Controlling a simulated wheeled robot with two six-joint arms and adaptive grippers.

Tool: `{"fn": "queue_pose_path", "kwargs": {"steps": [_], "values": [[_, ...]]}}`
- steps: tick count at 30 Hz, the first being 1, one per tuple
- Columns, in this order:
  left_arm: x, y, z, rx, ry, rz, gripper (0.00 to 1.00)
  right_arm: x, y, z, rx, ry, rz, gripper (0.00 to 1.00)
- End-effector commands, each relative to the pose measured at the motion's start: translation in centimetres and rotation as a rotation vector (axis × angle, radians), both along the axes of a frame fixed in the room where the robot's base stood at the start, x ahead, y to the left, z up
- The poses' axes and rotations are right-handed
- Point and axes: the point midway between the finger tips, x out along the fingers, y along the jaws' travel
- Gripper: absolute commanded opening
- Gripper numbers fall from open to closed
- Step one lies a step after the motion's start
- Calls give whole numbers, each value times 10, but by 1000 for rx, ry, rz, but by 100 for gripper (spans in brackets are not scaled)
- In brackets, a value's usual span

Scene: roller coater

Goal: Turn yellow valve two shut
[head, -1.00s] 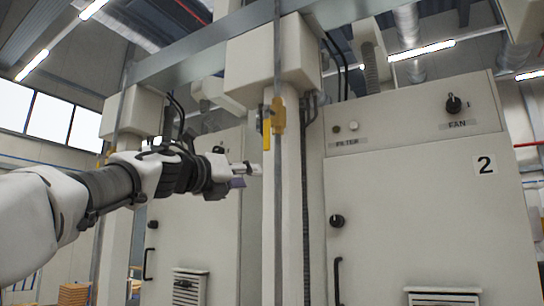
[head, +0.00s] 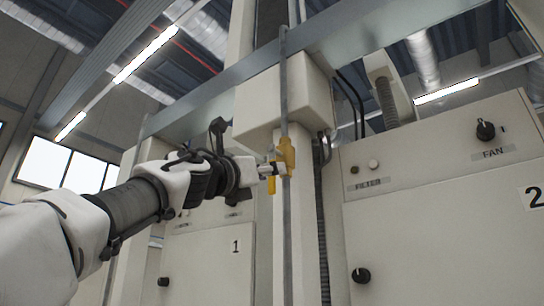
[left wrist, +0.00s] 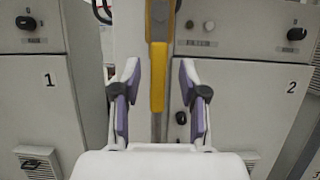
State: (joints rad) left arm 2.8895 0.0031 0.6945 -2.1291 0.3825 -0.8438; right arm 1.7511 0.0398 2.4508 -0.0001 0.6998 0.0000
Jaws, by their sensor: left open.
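A yellow valve (head: 287,153) sits on a thin vertical pipe. Its yellow lever (head: 271,184) hangs straight down alongside the pipe. My left gripper (head: 271,170) is at the lever's height in the head view and partly covers it. In the left wrist view the lever (left wrist: 157,78) stands upright between the two spread, purple-padded fingers of the left gripper (left wrist: 159,92), with a gap on each side. Whether the lever is as deep as the fingertips is hard to tell. My right gripper is not in view.
Cabinet 2 (head: 430,225), with a FAN knob (head: 486,130), stands right of the pipe. Cabinet 1 (head: 205,262) stands behind my left arm. A grey horizontal beam (head: 235,77) crosses above the valve. A pale column (head: 305,215) stands close behind the pipe.

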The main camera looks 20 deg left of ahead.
Motion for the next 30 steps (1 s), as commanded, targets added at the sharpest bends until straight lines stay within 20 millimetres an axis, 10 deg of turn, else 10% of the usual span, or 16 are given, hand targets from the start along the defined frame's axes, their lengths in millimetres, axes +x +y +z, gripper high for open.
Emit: {"fn": "queue_pose_path", "kwargs": {"steps": [11, 15, 30], "values": [[14, -5, 4, -1, 0, 0, 43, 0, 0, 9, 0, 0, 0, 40], [14, -5, 4, -1, 0, 0, 0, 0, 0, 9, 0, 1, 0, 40], [16, -2, 4, 44, -14, -1, 0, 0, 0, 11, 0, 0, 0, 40]]}}
